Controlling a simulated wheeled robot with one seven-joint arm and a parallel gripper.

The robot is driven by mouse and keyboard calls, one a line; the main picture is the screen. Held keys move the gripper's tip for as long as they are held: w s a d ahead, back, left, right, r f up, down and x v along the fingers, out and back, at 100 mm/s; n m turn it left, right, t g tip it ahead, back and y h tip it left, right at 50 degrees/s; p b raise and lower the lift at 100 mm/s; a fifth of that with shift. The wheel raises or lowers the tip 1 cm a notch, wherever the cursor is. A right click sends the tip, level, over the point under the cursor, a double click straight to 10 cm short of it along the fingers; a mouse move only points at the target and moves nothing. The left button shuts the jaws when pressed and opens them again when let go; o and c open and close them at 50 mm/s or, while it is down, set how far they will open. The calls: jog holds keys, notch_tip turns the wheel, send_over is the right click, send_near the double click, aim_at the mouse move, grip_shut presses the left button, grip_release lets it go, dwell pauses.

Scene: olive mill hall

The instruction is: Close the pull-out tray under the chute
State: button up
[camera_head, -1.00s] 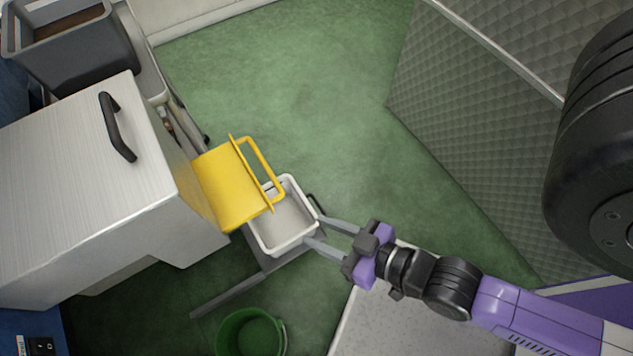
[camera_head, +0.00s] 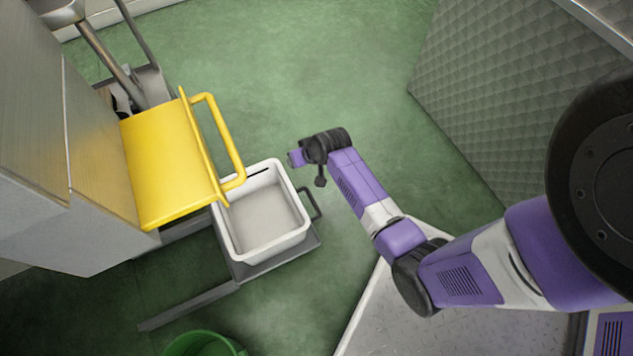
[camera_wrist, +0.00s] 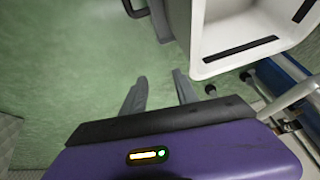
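The grey pull-out tray (camera_head: 280,262) is out under the yellow chute (camera_head: 168,165), with a white bin (camera_head: 302,232) on it. A dark handle (camera_head: 313,204) is on the tray's right side. In the wrist view the handle (camera_wrist: 135,9) and white bin (camera_wrist: 222,58) show near the top. My gripper (camera_wrist: 160,86) is open, its two fingers apart with only green floor between them. It is beside the tray and apart from the handle.
A metal machine housing (camera_head: 95,215) stands left of the chute. A green bucket (camera_head: 203,345) is at the bottom edge, near a grey floor bar (camera_head: 190,305). A quilted grey panel (camera_head: 500,90) is at right. Green floor is clear above the bin.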

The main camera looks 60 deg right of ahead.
aim_at(311, 197)
jog(key=s+a+f+g+y+b, duration=0.1)
jog(key=s+f+b, duration=0.1)
jog(key=f, duration=0.3)
jog(key=s+f+g+y+b, duration=0.1)
jog(key=s+f+g+b, duration=0.1)
jog(key=f, duration=0.3)
jog(key=s+a+f+g+y+b, duration=0.1)
jog(key=s+f+b, duration=0.1)
jog(key=f, duration=0.3)
jog(key=shift+a+f+g+y+b, duration=0.2)
jog(key=shift+a+g+y+b, duration=0.15)
jog(key=shift+b, duration=0.25)
grip_shut()
dwell(0.6)
